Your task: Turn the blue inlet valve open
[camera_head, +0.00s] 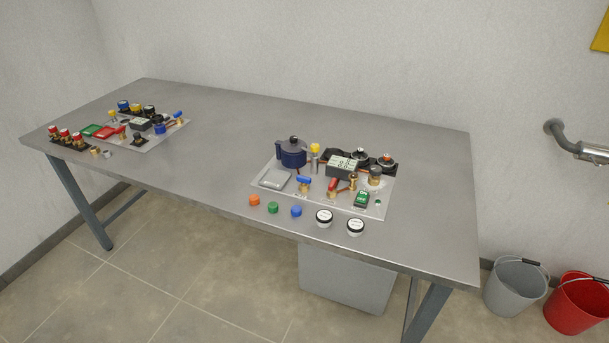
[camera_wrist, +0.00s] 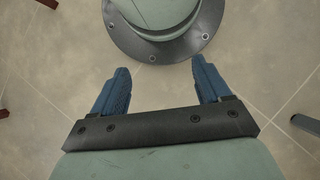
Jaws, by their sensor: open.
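A valve with a blue handle (camera_head: 304,181) stands on the front left part of the right-hand board (camera_head: 340,207) on the steel table. A second blue-handled valve (camera_head: 178,115) is at the right end of the left-hand board (camera_head: 150,146). No readable label tells which is the inlet valve, and I cannot tell how far either handle is turned. My gripper (camera_wrist: 160,68) shows in the wrist view with its blue fingers apart and nothing between them. It is over the tiled floor, away from both valves, and is not in the head view.
A red-handled valve (camera_head: 332,185) stands right of the nearer blue one, with a dark blue pot (camera_head: 292,154) behind. Loose caps, including a blue one (camera_head: 296,211), lie before the board. The table (camera_head: 225,135) is bare between the boards. Buckets (camera_head: 515,285) stand at right.

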